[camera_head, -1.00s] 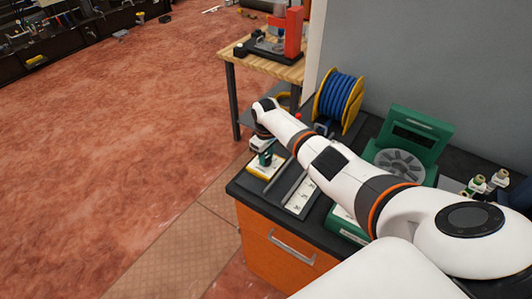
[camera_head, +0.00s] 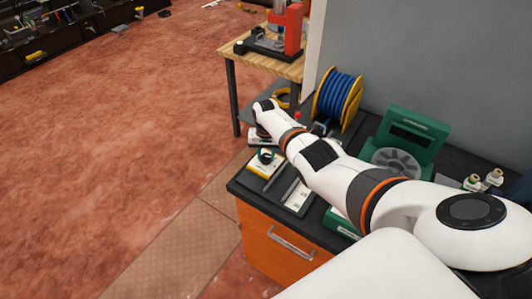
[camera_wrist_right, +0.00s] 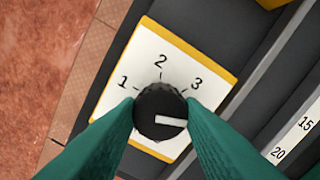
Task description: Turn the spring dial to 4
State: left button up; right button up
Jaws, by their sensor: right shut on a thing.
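The spring dial (camera_wrist_right: 160,112) is a round black knob with a white pointer line, on a white plate (camera_wrist_right: 150,60) with a yellow edge. The plate shows 1, 2 and 3; no 4 is visible, and my right finger covers part of the plate past 3. The pointer points to the right of the picture, past the 3 mark. My right gripper (camera_wrist_right: 161,110) is shut on the dial, one green finger at each side. In the head view, the plate (camera_head: 263,169) is at the counter's left end under my right gripper (camera_head: 266,155). My left gripper is not in view.
A ruled strip (camera_wrist_right: 301,133) lies right of the plate. On the dark counter stand a blue hose reel (camera_head: 338,97) and a green device (camera_head: 412,130) with a grey disc. A wooden table (camera_head: 262,66) is behind. The red floor at left is open.

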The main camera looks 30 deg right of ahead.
aim_at(266, 156)
jog(key=shift+w+d+r+m, duration=0.1)
jog(key=shift+r+m, duration=0.05)
jog(key=shift+m, duration=1.75)
jog(key=o, duration=1)
notch_tip(266, 156, up, 5)
jog(key=shift+r+p, duration=0.2)
jog(key=shift+p, duration=0.9)
notch_tip(266, 156, up, 6)
jog(key=shift+r+b, duration=0.25)
jog(key=shift+b, duration=0.2)
